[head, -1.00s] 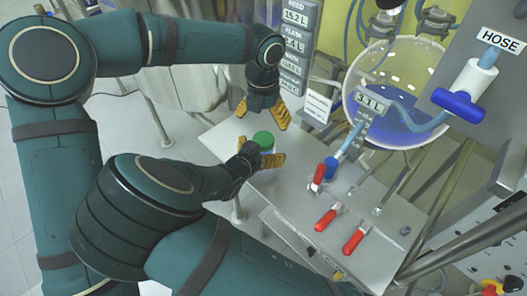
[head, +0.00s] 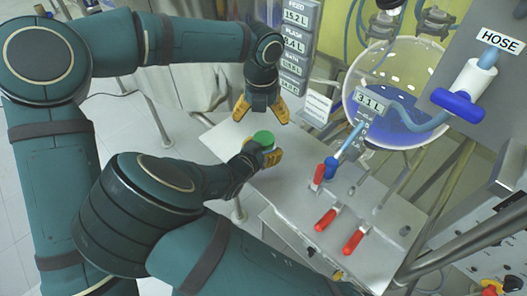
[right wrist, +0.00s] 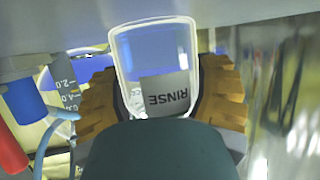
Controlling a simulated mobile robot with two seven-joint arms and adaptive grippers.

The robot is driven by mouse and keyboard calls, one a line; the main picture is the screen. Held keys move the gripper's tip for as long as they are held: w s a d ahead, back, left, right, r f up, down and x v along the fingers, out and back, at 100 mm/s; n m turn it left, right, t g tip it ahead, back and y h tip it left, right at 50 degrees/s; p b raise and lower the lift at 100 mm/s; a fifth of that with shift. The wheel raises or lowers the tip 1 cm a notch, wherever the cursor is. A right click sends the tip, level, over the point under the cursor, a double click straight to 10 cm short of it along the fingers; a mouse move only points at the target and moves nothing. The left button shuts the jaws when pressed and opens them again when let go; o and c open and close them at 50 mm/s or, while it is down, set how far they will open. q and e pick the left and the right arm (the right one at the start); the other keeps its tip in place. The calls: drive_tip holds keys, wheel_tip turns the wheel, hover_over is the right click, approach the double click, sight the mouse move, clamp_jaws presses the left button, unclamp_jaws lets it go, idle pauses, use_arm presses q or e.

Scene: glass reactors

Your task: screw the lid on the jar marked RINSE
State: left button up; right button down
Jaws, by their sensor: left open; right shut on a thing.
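The jar marked RINSE (right wrist: 130,75) is clear glass with a grey label and shows in the right wrist view, its lettering turned over. In the head view a green lid (head: 264,138) sits at the top of the jar; how tightly it sits I cannot tell. My right gripper (head: 270,154) is shut on the jar's body, with one yellow finger on each side in the right wrist view. My left gripper (head: 263,108) is open and empty, fingers down, just beyond the lid and apart from it.
The jar is over the grey bench (head: 215,140). To its right are red-handled valves (head: 326,220) and a blue one (head: 331,168). A round glass reactor (head: 400,85) with blue liquid and a HOSE panel (head: 500,42) stand behind. Display signs (head: 295,45) rise behind the left gripper.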

sight(263, 139)
use_arm(q)
drive_tip(key=n, duration=0.7)
drive_tip(key=shift+f, duration=0.2)
drive_tip(key=n, duration=0.6)
drive_tip(key=shift+n, duration=0.3)
drive_tip(key=n, duration=0.6)
drive_tip(key=shift+d+n, duration=0.1)
drive_tip(key=shift+n, duration=0.3)
drive_tip(key=n, duration=0.7)
drive_tip(key=shift+n, duration=0.3)
drive_tip(key=shift+f, duration=4)
